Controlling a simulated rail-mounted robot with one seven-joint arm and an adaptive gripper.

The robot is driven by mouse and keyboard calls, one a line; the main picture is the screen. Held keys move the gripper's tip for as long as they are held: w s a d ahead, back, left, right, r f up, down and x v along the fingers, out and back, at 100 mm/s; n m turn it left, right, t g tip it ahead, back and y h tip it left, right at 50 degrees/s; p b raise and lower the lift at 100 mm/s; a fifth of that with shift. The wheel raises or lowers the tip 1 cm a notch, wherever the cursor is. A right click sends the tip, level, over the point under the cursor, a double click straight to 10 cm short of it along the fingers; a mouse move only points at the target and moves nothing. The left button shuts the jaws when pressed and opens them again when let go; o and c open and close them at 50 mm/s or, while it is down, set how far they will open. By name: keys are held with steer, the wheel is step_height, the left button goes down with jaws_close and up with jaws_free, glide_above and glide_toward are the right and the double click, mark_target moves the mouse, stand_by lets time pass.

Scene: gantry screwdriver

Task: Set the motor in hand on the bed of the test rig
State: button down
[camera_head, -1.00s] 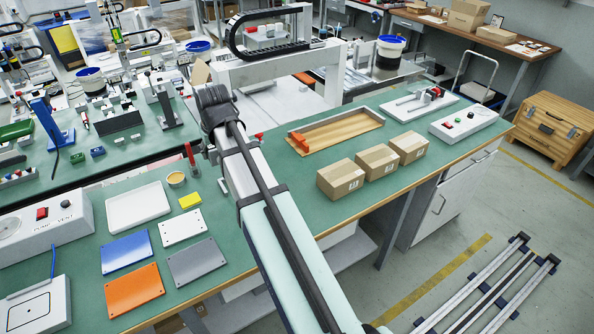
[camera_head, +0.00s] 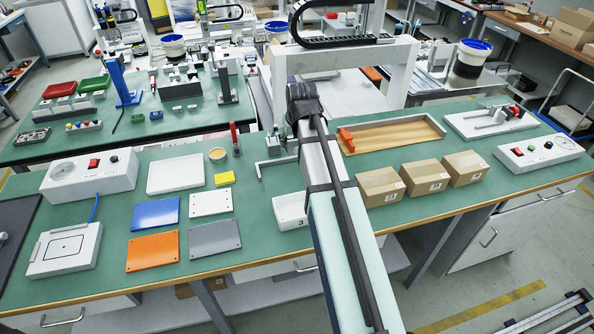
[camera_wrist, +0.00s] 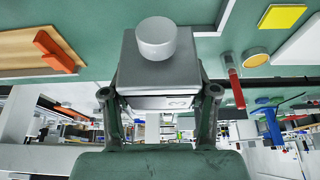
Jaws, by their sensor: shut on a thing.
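The motor (camera_wrist: 158,72), a grey box-shaped body with a pale round cylinder on its face, is in my gripper (camera_wrist: 160,98) in the wrist view. A finger stands at each side of it, and it is held clear of the bench.
A wooden tray (camera_head: 415,131) with an orange part and several cartons (camera_head: 424,177) lie right of my arm. Coloured plates (camera_head: 153,251) lie further left.

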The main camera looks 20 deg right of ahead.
mark_target(293, 175)
step_height(293, 175, down, 14)
steer(key=shift+r+p, duration=0.1)
steer(key=shift+p, duration=0.4)
stand_by(0.4)
steer(key=shift+c, duration=1.5)
jaws_free()
steer(key=shift+f, duration=0.2)
steer(key=shift+r, duration=0.1)
steer(key=v, duration=1.1)
steer(key=shift+r+b, duration=0.2)
steer(key=shift+b, duration=0.25)
steer(key=o, duration=0.3)
steer(key=shift+s+r, duration=0.3)
